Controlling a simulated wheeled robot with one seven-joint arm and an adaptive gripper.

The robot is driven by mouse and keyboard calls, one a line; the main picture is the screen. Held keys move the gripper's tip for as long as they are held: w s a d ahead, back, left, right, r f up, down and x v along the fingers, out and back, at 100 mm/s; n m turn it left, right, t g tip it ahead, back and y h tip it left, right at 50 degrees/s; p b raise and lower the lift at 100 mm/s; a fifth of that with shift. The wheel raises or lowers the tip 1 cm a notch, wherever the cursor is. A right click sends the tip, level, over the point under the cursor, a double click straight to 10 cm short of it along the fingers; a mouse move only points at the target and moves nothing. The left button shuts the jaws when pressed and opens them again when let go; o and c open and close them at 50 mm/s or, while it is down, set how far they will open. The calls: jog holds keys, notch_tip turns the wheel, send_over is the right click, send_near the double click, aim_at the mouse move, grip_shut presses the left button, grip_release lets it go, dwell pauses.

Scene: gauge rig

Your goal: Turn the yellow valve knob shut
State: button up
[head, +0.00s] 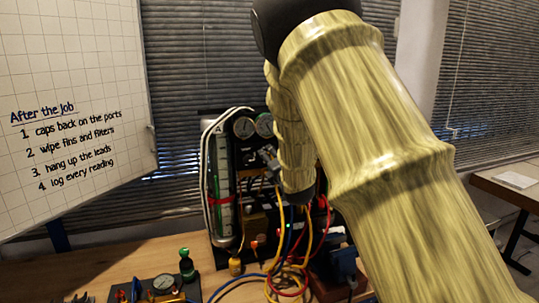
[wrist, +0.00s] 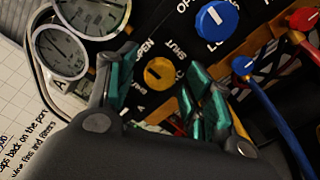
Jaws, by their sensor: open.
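The yellow valve knob (wrist: 159,71) shows in the wrist view on a dark panel, with OPEN and SHUT lettering beside it and a dark pointer line on its face. My gripper (wrist: 160,78) is open, with one teal-padded finger to the left of the knob and the other to its right. The knob appears between the fingers; whether either touches it I cannot tell. In the head view my gripper (head: 268,156) is in front of the panel, and I cannot make out the yellow knob there.
A blue knob (wrist: 215,20) is up and right of the yellow one. Two gauges (wrist: 58,52) are at the left. Blue and red plugs with leads (wrist: 244,66) are at the right. In the head view, coloured leads (head: 285,255) hang onto the bench (head: 130,265), and a whiteboard (head: 70,70) stands left.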

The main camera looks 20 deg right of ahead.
jog(key=shift+w, duration=0.85)
jog(key=c, duration=1)
